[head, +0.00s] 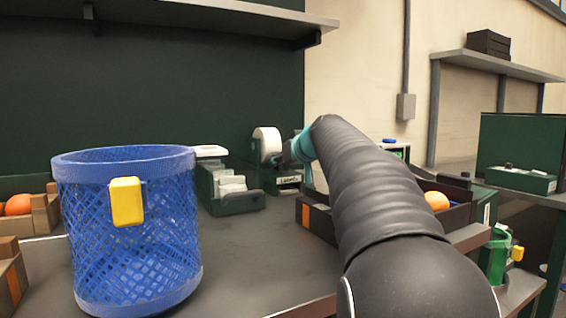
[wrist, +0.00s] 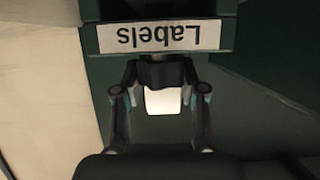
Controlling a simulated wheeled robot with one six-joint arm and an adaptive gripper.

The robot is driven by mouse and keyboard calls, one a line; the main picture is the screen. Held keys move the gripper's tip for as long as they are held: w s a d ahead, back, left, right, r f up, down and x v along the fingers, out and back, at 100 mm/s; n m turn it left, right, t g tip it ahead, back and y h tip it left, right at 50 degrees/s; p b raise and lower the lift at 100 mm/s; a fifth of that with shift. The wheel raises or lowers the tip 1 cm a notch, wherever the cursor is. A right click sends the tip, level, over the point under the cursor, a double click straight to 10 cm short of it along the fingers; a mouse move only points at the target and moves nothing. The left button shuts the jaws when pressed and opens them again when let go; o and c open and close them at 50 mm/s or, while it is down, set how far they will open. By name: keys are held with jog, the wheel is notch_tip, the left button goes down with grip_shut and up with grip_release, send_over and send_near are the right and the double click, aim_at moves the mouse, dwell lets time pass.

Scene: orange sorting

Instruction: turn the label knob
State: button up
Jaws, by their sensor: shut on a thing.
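The label machine (head: 289,180) stands at the back of the bench, dark green with a white label roll (head: 267,141) on top. Its "Labels" sign (wrist: 160,37) appears upside down in the wrist view. Below the sign in that view is the dark knob (wrist: 166,73), between the two fingers of my gripper (wrist: 162,84). The fingers are shut on the knob, one on each side. A pale block-like patch (wrist: 163,101) shows between the fingers; I cannot tell whether it belongs to the knob. In the head view my arm partly hides the machine, and the knob is hidden.
A blue mesh basket (head: 130,235) with a yellow tag stands at the front left. A green tray machine (head: 232,190) sits left of the label machine. Crates with oranges stand at far left and behind my arm (head: 437,200). The middle bench is clear.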

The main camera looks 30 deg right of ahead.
jog(key=shift+a+r+m+h+p, duration=0.1)
jog(key=shift+r+m+h+p, duration=0.05)
jog(key=shift+m+h+p, duration=0.75)
jog(key=shift+p, duration=0.5)
jog(key=shift+m+h+p, duration=0.5)
jog(key=shift+h+p, duration=0.15)
jog(key=shift+h, duration=0.05)
jog(key=shift+f+m+g+h, duration=0.2)
jog(key=shift+m+g+h, duration=0.3)
jog(key=shift+m+h, duration=0.35)
jog(key=shift+b, duration=0.4)
jog(key=shift+m+g+h+b, duration=0.4)
jog(key=shift+m+h+b, duration=0.25)
jog(key=shift+h+b, duration=0.1)
jog(key=o, duration=1.2)
jog(key=shift+c, duration=0.2)
